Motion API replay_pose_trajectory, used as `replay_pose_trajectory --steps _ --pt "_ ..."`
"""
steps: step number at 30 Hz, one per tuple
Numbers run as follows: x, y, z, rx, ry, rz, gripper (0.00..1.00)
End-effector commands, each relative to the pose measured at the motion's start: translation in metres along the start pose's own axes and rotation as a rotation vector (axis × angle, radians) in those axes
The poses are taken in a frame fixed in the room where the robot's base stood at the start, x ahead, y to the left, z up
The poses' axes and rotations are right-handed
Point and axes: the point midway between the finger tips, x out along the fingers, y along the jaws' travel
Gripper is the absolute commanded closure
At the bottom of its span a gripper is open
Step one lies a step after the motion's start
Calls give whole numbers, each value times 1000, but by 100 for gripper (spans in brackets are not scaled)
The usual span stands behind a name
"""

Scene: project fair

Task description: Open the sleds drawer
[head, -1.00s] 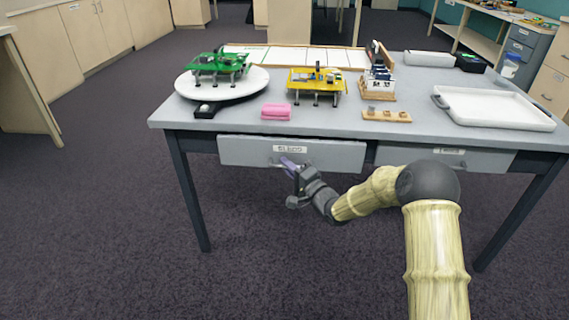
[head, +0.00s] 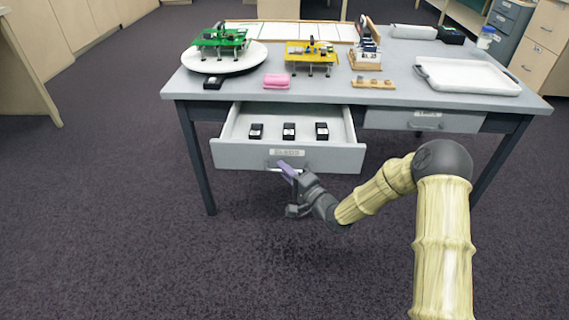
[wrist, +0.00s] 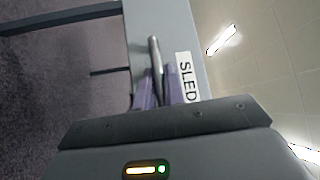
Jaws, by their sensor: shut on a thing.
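The sleds drawer (head: 230,157) is the left drawer of the grey table, and it stands well out from the table. Its label (head: 287,153) shows in the wrist view too, reading "SLED" (wrist: 187,78) with the end cut off. Several small black blocks (head: 289,131) with pale tops stand in a row inside. My gripper (head: 289,169) is at the drawer front, its purple fingers shut on the metal handle (wrist: 154,52). In the wrist view the fingers sit on both sides of the handle bar.
A second drawer (head: 462,121) to the right is shut. The tabletop (head: 330,92) bears a green model (head: 220,40) on a white disc, a yellow model (head: 312,50), a pink block (head: 277,81) and a white tray (head: 470,77). The carpet before the drawer is clear.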

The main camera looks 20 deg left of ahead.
Motion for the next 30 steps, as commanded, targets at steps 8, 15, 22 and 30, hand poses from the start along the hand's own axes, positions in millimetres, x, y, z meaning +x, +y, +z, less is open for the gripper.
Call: replay_pose_trajectory --steps 8,15,22,30 --pt "-3 1 -1 -1 6 3 100" --pt "-3 1 -1 -1 5 3 80" --pt "-2 0 1 0 2 2 80" --pt "-28 0 -2 1 6 5 80"
